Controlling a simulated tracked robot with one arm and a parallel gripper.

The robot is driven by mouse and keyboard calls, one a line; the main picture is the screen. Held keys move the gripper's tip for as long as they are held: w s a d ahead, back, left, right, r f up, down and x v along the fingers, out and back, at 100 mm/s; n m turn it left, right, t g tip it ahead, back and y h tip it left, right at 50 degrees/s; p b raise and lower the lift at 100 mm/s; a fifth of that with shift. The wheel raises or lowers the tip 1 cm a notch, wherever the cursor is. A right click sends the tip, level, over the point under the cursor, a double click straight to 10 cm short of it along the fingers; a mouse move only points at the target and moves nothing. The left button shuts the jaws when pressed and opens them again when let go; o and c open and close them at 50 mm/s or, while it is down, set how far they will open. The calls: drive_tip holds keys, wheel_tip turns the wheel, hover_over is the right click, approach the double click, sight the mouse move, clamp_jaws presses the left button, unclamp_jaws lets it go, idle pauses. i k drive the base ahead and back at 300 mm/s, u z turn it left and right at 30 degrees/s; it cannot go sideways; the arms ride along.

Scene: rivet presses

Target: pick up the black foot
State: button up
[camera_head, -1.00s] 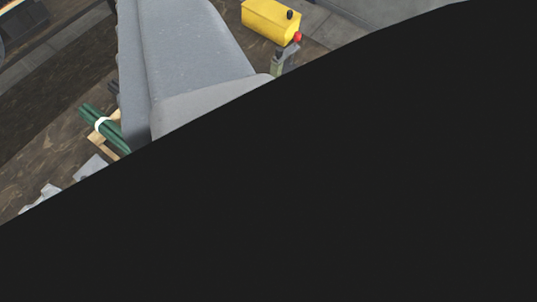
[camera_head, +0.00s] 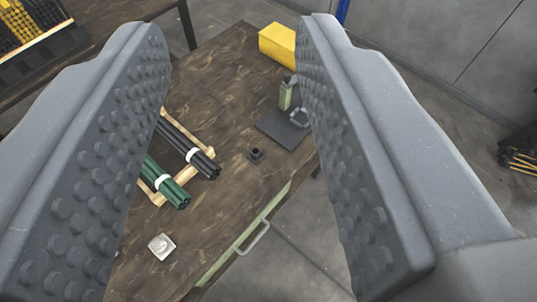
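A small black piece (camera_head: 256,154), which looks like the black foot, sits alone on the brown wooden workbench (camera_head: 222,85). It lies between a bundle of black rods and a dark plate. My gripper (camera_head: 234,26) is open and empty, with its two grey studded fingers wide apart at left and right. In the picture the black foot shows between the fingers, with the bench beyond and below them. Nothing is touching it.
Black rods (camera_head: 180,140) and green rods (camera_head: 165,183) lie on a wooden rack. A small silver piece (camera_head: 161,246) lies near the front. A dark-based press (camera_head: 284,128) and a yellow box (camera_head: 277,46) stand behind. A handle (camera_head: 253,238) is on the bench edge.

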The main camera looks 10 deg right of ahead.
sight(256, 154)
drive_tip(key=k, duration=0.95)
drive_tip(key=z, duration=0.65)
drive_tip(key=i, duration=1.3)
drive_tip(key=z, duration=0.1)
